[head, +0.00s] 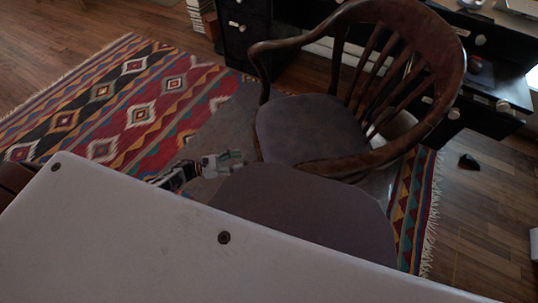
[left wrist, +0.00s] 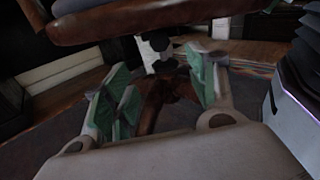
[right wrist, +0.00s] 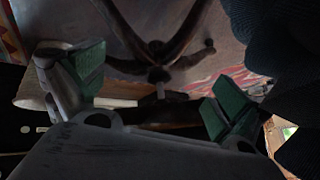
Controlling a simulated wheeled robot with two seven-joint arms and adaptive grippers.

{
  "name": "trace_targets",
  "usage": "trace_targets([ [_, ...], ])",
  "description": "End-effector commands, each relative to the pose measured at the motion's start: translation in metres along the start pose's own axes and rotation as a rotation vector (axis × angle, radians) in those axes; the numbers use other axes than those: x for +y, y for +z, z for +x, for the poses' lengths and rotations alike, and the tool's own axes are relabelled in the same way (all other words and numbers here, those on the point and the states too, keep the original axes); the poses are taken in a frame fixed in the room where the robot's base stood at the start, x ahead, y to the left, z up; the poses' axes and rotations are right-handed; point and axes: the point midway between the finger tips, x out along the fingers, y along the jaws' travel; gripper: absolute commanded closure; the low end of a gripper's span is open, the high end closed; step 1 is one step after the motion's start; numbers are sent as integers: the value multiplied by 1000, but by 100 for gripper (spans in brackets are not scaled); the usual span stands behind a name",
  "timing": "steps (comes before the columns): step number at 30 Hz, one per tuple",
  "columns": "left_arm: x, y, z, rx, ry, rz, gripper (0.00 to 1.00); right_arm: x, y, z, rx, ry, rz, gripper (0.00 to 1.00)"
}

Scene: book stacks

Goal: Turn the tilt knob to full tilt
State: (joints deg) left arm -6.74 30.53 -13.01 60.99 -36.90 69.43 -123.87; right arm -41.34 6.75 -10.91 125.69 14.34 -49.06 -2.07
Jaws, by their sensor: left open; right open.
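The wooden armchair (head: 310,130) with a grey seat stands in the head view, its underside hidden there. My left gripper (head: 232,160) is open and empty at the seat's left side. In the left wrist view, the brown seat edge (left wrist: 150,20) crosses the top. A small dark part (left wrist: 160,65), possibly the tilt knob, hangs below it, seen between the open fingers of my left gripper (left wrist: 163,85); contact is unclear. My right gripper (right wrist: 158,90) is open in the right wrist view. Dark chair legs (right wrist: 185,35) meet at a hub (right wrist: 157,73) seen between its fingers.
A patterned rug (head: 135,105) lies around the chair. A dark desk (head: 480,65) with drawers stands behind it at the right.

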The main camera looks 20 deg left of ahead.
Motion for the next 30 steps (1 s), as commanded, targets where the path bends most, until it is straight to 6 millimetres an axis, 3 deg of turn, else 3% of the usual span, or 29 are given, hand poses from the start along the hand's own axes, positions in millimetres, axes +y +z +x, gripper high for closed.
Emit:
trace_targets([
  [11, 0, 0, 24, -1, -2, 0, 42, 2, 2, 2, 1, -2, -8, 0],
  [30, 0, 0, 108, -2, -1, 1, 42, 1, 7, 14, 18, -19, 0, 0],
])
